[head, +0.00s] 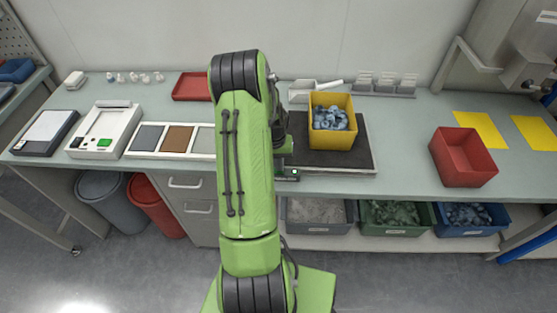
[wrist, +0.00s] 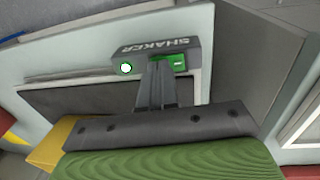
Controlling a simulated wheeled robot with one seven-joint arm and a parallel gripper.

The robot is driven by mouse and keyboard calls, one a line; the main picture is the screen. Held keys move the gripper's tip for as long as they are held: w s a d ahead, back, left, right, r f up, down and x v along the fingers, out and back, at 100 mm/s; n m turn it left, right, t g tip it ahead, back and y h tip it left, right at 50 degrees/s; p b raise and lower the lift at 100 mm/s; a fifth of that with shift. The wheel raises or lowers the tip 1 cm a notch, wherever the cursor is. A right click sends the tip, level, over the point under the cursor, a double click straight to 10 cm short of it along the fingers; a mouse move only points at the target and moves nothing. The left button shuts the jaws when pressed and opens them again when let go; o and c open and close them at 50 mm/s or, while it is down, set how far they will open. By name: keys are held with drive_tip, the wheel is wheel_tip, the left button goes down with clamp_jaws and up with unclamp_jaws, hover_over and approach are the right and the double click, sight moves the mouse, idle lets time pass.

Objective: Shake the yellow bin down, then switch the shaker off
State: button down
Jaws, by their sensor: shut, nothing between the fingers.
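The yellow bin (head: 318,143) stands upright on the dark shaker plate (head: 362,157) in the head view, holding several grey-blue parts (head: 331,119). A yellow piece of it shows at the lower left of the wrist view (wrist: 56,142). The shaker's control box (head: 287,177) is at the plate's front left, with a lit green light (head: 295,172). In the wrist view the box (wrist: 150,51) carries a lit lamp (wrist: 126,68) and a green switch (wrist: 180,62). My gripper (wrist: 158,66) is shut and empty, its tips beside the switch; contact cannot be told. My arm hides it in the head view.
A red bin (head: 464,157) and yellow mats (head: 481,127) are to the right on the bench. A red tray (head: 191,86) and a scale-like device (head: 103,130) are to the left. Bins of parts (head: 318,229) sit on the shelf below.

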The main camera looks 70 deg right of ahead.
drive_tip(key=shift+s+f+b, duration=0.15)
drive_tip(key=shift+f+b, duration=0.35)
drive_tip(key=shift+b, duration=0.05)
drive_tip(key=shift+a+r, duration=0.15)
drive_tip(key=shift+r, duration=0.05)
drive_tip(key=shift+f, duration=0.1)
drive_tip(key=shift+a, duration=0.1)
drive_tip(key=shift+w+a, duration=0.15)
drive_tip(key=shift+w, duration=0.8)
wheel_tip(320, 180, up, 14)
drive_tip(key=w+p, duration=0.1)
drive_tip(key=p, duration=0.3)
drive_tip(key=shift+r, duration=0.2)
drive_tip(key=shift+w, duration=0.1)
